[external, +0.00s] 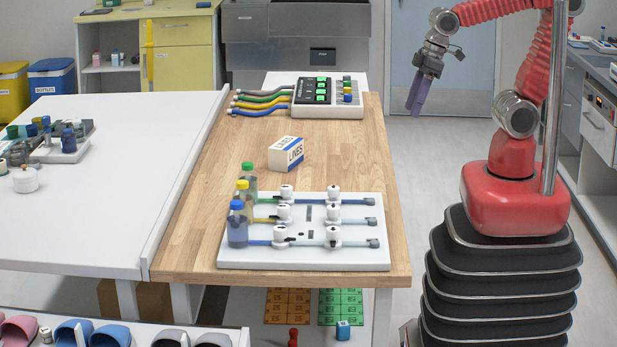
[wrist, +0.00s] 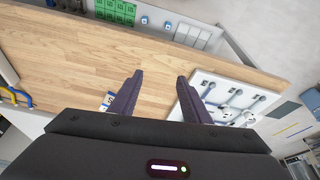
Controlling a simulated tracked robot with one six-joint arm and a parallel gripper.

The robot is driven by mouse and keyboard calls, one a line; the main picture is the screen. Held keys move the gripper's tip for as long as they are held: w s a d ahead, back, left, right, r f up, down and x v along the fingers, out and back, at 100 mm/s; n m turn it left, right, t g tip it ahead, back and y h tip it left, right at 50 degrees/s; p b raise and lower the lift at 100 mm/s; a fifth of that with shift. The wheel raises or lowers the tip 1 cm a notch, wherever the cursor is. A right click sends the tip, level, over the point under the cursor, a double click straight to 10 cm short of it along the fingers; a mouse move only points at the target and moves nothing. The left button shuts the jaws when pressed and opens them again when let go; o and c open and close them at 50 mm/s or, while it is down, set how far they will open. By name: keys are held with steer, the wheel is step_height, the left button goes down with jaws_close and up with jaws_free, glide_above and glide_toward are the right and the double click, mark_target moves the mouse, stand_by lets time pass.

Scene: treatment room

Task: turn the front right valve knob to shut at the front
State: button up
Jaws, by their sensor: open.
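The white valve board (external: 305,257) lies at the near end of the wooden table, with three lines and two white knobs on each. The front right valve knob (external: 333,237) sits on the nearest line, right of the front left knob (external: 281,236). Its exact angle is too small to read. My gripper (external: 415,104) is raised, pointing down, beyond the table's right edge and well apart from the board. In the wrist view my gripper (wrist: 159,76) has its two dark fingers spread with nothing between them. The board (wrist: 200,80) shows there at the right, partly behind a finger.
Bottles with green, yellow and blue caps (external: 243,183) stand at the board's left edge. A white LINES box (external: 287,154) lies behind it. A device with green screens (external: 327,97) and coloured hoses sits at the far end. Bare wood (external: 225,150) lies between.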

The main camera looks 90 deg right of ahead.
steer(key=w+a+f+n+g, duration=0.1)
steer(key=w+a+n+g, duration=0.1)
steer(key=w+a, duration=0.75)
steer(key=n+g, duration=0.2)
steer(key=n, duration=0.3)
glide_above(333, 187)
steer(key=shift+a+f+h, duration=0.1)
steer(key=shift+f+h, duration=0.1)
steer(key=shift+h, duration=0.1)
steer(key=shift+f, duration=0.15)
step_height(333, 187, down, 14)
steer(key=shift+r, duration=0.25)
steer(key=c, duration=1)
steer(key=shift+c, duration=0.2)
